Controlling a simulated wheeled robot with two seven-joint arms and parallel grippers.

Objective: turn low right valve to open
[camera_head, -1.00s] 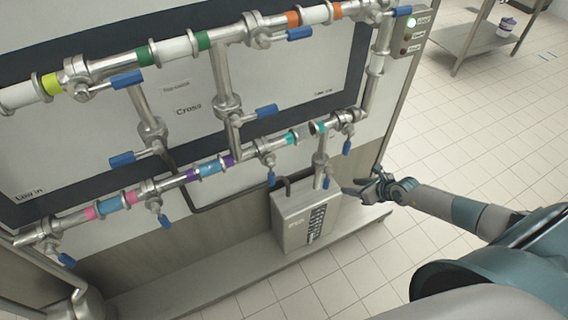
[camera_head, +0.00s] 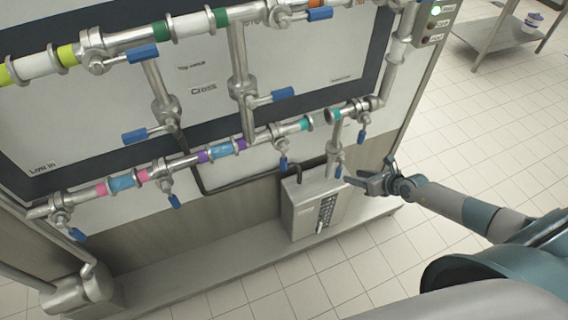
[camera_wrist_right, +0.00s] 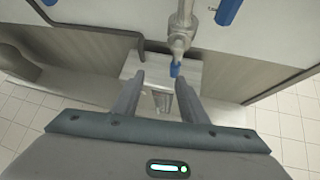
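On the lower pipe line, a valve with a blue handle (camera_head: 362,136) hangs at the right end. Below it, on a short vertical pipe above a grey box, is another small valve with a blue handle (camera_head: 339,171); I cannot tell by label which is the low right valve. My right gripper (camera_head: 366,174) is just right of this lower handle, fingers pointing at it. In the right wrist view, the gripper (camera_wrist_right: 158,88) is open and empty, with a blue handle (camera_wrist_right: 175,68) beyond the fingertips, apart from them. My left gripper is out of view.
The grey box (camera_head: 302,210) stands below the lower valve on a metal ledge (camera_head: 215,268). A panel with pipes and several other blue-handled valves spreads left and above. Tiled floor (camera_head: 480,130) is open on the right; a metal table (camera_head: 490,30) stands at the back.

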